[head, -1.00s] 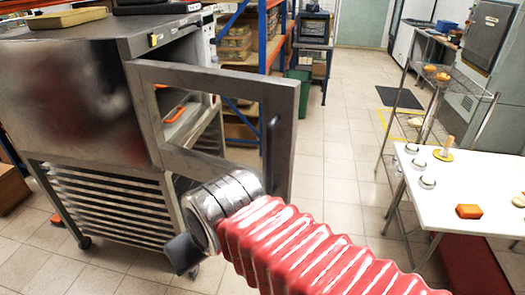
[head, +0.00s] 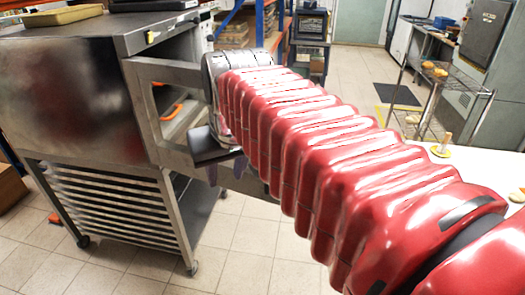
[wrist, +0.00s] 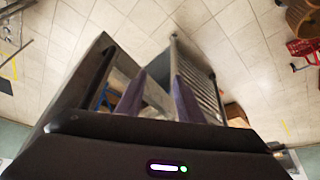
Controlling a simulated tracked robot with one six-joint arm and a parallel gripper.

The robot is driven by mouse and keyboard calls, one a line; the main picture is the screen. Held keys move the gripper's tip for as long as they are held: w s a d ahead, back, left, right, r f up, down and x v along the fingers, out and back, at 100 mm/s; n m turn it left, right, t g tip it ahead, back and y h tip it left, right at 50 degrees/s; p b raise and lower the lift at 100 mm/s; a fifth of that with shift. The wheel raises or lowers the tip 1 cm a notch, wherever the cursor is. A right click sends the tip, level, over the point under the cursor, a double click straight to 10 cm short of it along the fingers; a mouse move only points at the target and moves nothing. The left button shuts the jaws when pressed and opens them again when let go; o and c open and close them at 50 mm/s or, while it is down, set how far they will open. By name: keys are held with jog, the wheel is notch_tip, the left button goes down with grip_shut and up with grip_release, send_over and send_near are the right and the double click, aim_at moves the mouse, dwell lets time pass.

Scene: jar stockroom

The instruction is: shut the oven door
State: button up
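The steel oven (head: 70,90) stands on a wheeled rack at the left of the head view. Its windowed door (head: 165,71) stands open, sticking out to the right. My arm covers the door's right part and its handle in the head view. My gripper (head: 227,174) is at the door, overlapping its lower part; contact cannot be told. In the wrist view my gripper (wrist: 158,78) has its two purple fingers apart, with nothing clearly held. A grey panel, probably the door (wrist: 72,85), lies left of the fingers there, with a dark bar beside the left finger.
The slatted rack (head: 110,205) is under the oven. An orange item (head: 172,112) shows in the oven opening. A white table (head: 465,170) is at the right, partly behind my arm, with a wire shelf (head: 435,75) beyond. Tiled floor is clear in front of the rack.

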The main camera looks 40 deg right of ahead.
jog(key=d+r+m, duration=0.1)
jog(key=d+r, duration=0.2)
jog(key=d, duration=0.3)
jog(key=d+r+m+g+h, duration=0.1)
jog(key=d+r+m, duration=0.1)
jog(key=d+r, duration=0.2)
jog(key=d, duration=0.3)
jog(key=shift+w+d, duration=0.1)
jog(key=shift+w, duration=0.05)
jog(key=x, duration=1.3)
jog(key=shift+f, duration=0.35)
jog(key=shift+w, duration=0.1)
jog(key=shift+c, duration=0.4)
grip_shut()
